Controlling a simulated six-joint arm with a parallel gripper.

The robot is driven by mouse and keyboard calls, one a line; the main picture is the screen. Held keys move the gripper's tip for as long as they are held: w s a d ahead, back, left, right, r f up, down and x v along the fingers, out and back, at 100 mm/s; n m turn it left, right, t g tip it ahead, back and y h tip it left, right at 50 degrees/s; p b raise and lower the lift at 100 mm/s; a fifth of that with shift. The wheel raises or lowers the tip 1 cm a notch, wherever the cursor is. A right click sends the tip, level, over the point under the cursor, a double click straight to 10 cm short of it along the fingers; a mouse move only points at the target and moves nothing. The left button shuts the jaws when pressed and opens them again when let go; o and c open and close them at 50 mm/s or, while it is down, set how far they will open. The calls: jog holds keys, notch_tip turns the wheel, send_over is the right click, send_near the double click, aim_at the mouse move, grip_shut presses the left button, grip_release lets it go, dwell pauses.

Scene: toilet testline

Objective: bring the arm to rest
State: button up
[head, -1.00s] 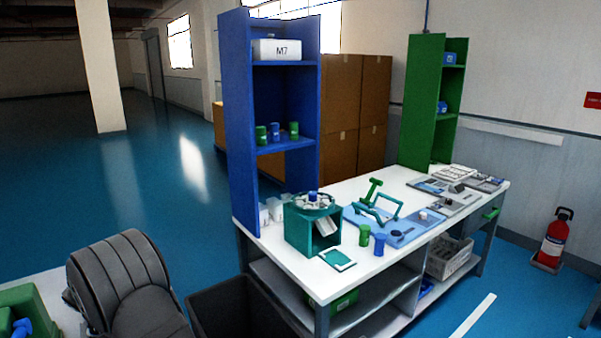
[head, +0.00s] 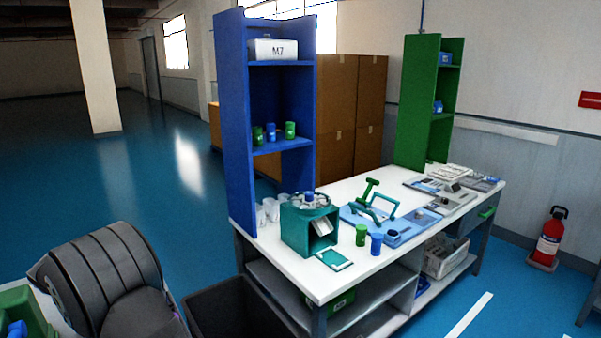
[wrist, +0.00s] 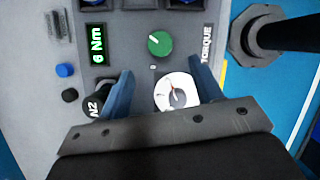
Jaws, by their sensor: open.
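My gripper (wrist: 162,86) shows in the wrist view with its two blue fingers apart. Nothing is held between them. It is over or in front of a grey panel (wrist: 130,65). A white round gauge (wrist: 176,91) shows between the fingers, near the right one. A green knob (wrist: 159,43) is just beyond them. A black knob marked N2 (wrist: 95,105) is beside the left finger. I cannot tell how far the fingers are from the panel. My gripper does not show in the head view.
The panel has a lit "6 Nm" display (wrist: 96,43) and a blue button (wrist: 65,70). In the head view, a white workbench (head: 320,285) holds a teal box (head: 296,230) and several parts. A blue shelf (head: 235,130) and a green shelf (head: 413,110) stand behind. Blue floor is open at left.

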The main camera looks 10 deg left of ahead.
jog(key=v, duration=0.9)
jog(key=x, duration=1.7)
jog(key=shift+w+d+f, duration=0.1)
jog(key=shift+f, duration=0.1)
jog(key=shift+w+f, duration=0.1)
jog(key=shift+f, duration=0.15)
jog(key=n+y, duration=0.1)
jog(key=n, duration=0.4)
jog(key=shift+d+t+y, duration=0.15)
jog(key=shift+t+y, duration=0.25)
jog(key=n+y, duration=0.2)
jog(key=n, duration=0.3)
jog(key=shift+d, duration=0.15)
jog(key=shift+v, duration=1.95)
